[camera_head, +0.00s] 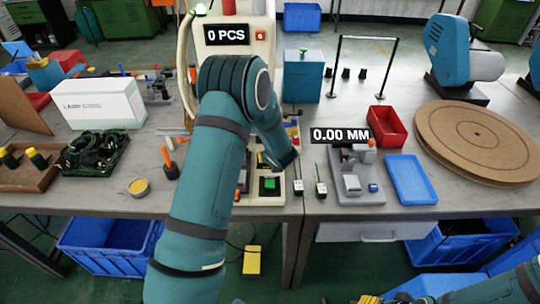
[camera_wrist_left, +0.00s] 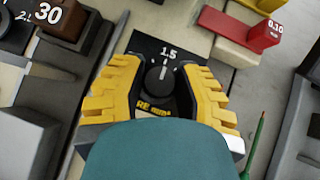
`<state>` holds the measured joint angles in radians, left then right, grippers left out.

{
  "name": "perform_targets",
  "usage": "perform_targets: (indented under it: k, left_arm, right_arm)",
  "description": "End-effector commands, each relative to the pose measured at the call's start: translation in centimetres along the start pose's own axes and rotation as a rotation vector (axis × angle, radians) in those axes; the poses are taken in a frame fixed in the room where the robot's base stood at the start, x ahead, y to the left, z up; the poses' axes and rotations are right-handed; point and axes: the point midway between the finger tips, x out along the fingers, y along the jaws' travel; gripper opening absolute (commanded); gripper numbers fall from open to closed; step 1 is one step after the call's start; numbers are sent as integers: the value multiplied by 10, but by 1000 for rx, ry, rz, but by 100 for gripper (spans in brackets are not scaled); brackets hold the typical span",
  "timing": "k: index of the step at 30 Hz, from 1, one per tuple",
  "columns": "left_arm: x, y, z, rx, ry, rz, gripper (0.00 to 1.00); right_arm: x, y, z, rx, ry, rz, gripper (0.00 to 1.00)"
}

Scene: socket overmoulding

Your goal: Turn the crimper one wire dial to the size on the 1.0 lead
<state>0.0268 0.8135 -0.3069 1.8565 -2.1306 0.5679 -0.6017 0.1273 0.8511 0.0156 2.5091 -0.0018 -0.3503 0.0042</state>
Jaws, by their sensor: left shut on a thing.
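My left gripper (camera_wrist_left: 159,80) has its yellow fingers on either side of a round black dial (camera_wrist_left: 158,84) in the left wrist view, shut on it. The dial sits on a black plate marked 1.5 above it, with partly hidden yellow lettering below. In the head view my left arm covers the dial and much of the crimper (camera_head: 228,18), whose display reads 0 PCS. Two leads with pale tags (camera_head: 298,187) (camera_head: 321,188) lie right of the crimper; their sizes are too small to read. Part of my right gripper (camera_head: 400,298) shows at the bottom edge, its fingers unclear.
In the wrist view, a brown block marked 30 (camera_wrist_left: 62,20) stands left and a red block marked 0.10 (camera_wrist_left: 240,27) right. In the head view, a 0.00 MM gauge (camera_head: 355,180), a blue tray (camera_head: 411,180) and a red bin (camera_head: 387,126) stand on the right bench.

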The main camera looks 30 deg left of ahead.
Motion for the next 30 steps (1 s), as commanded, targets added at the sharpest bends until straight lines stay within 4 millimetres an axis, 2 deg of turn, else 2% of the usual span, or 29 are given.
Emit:
perform_targets:
  k: [8,18,30]
  left_arm:
    - [-1,-1,1,-97,0,100,0]
    - [0,-1,0,-316,0,318,0]
    - [2,0,-1,-565,0,565,0]
  right_arm:
    - [-13,-5,1,1,-6,0,47]
    - [-30,-11,-5,5,8,1,47]
    - [-29,-11,-6,6,10,2,47]
